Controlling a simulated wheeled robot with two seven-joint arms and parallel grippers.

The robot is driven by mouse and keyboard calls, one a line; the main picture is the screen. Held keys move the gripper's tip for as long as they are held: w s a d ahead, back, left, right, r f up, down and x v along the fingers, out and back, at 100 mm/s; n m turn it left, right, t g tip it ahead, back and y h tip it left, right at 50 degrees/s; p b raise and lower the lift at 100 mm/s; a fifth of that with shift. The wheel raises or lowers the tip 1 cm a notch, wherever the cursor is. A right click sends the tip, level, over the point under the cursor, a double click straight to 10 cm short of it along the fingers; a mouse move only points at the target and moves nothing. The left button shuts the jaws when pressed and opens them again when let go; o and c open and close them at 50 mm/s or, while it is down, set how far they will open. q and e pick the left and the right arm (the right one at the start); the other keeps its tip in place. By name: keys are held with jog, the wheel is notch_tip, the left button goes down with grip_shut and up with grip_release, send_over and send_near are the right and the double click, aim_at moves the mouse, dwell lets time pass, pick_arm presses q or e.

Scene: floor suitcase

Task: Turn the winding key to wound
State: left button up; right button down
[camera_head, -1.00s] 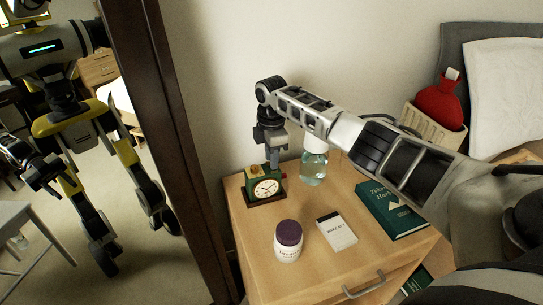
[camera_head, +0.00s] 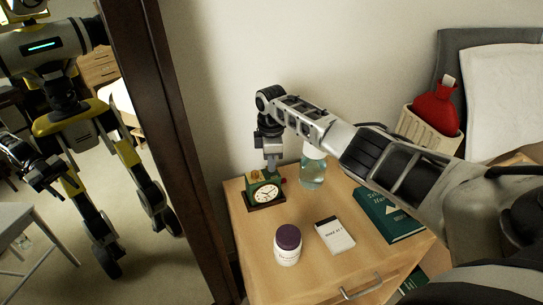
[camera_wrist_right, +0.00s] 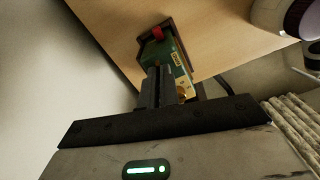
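A small green clock (camera_head: 264,193) with a white dial and a dark base stands upright at the back left of the wooden nightstand. It also shows in the wrist view (camera_wrist_right: 181,58), with a red part (camera_wrist_right: 157,33) on it. A gold-coloured part (camera_wrist_right: 184,91), perhaps the winding key, shows beside the clock's body, partly hidden. My right gripper (camera_head: 272,164) points down just behind the clock's top. In the wrist view its fingers (camera_wrist_right: 158,86) lie close together, with the gold part to their right, not visibly between them. Contact cannot be made out. My left gripper is not in view.
A dark-framed mirror (camera_head: 190,130) is at left, a wall close behind.

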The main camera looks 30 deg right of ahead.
jog(key=m+p, duration=0.1)
jog(key=m, duration=0.1)
jog(key=shift+r+m+p, duration=0.15)
jog(key=shift+m+p, duration=0.25)
jog(key=m+p, duration=0.1)
jog(key=m, duration=0.2)
jog(key=shift+m+p, duration=0.3)
jog(key=m+p, duration=0.1)
jog(key=m, duration=0.3)
jog(key=shift+m, duration=0.3)
jog(key=m, duration=0.2)
jog(key=shift+m+p, duration=0.4)
jog(key=m, duration=0.4)
jog(key=shift+p, duration=0.3)
jog(key=m, duration=0.6)
jog(key=shift+m, duration=0.4)
jog(key=m, duration=1.2)
jog(key=shift+m, duration=0.3)
jog(key=m, duration=0.6)
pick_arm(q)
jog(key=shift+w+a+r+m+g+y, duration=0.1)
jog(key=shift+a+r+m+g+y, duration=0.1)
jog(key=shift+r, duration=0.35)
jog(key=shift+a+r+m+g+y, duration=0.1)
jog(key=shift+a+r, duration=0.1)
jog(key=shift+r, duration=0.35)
pick_arm(e)
jog(key=m, duration=0.6)
jog(key=shift+m, duration=0.4)
